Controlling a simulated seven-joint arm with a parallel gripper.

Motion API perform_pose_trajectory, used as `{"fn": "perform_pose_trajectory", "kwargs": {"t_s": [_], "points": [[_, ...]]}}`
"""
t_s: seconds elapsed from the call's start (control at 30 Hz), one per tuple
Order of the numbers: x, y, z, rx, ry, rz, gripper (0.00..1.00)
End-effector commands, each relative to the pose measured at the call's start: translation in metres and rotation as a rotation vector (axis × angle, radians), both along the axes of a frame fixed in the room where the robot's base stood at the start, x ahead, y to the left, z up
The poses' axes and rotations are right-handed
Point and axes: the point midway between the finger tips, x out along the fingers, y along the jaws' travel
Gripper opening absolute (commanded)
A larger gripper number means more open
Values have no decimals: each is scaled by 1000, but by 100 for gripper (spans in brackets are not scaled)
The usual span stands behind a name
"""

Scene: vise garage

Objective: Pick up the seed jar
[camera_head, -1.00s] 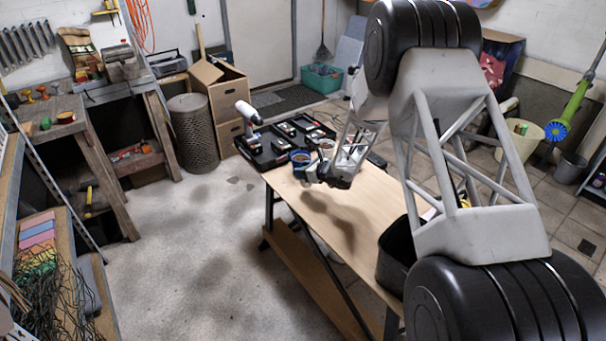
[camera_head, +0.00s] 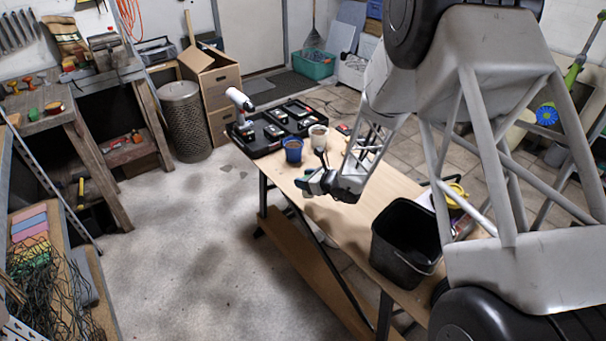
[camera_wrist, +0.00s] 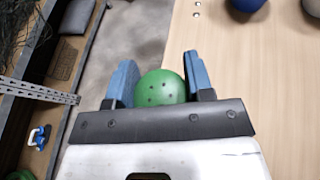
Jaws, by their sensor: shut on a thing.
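The seed jar (camera_wrist: 160,88) shows in the wrist view as a round green top with small dark holes. It sits between the two blue fingers of my gripper (camera_wrist: 159,62), which is shut on it. The fingers and palm hide its lower part. In the head view my gripper (camera_head: 308,181) is by the left edge of the wooden table (camera_head: 345,215). The jar is small and partly hidden there, and I cannot tell its height above the table.
A blue cup (camera_head: 293,150) and a pale cup (camera_head: 318,137) stand behind my gripper. A black tray (camera_head: 262,143) with tools is at the table's far end. A black bin (camera_head: 402,245) stands at the near end. Open floor lies left of the table.

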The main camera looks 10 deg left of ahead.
Motion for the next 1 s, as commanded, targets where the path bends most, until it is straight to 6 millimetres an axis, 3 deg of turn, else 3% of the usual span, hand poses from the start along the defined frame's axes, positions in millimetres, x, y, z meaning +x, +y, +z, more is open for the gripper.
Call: {"fn": "perform_pose_trajectory", "kwargs": {"t_s": [0.77, 0.8, 0.93, 1.0], "points": [[-8, -3, 1, 0, 0, 0, 23], [-8, -3, 1, 0, 0, 0, 45], [-8, -3, 1, 0, 0, 0, 25], [-8, -3, 1, 0, 0, 0, 23]]}}
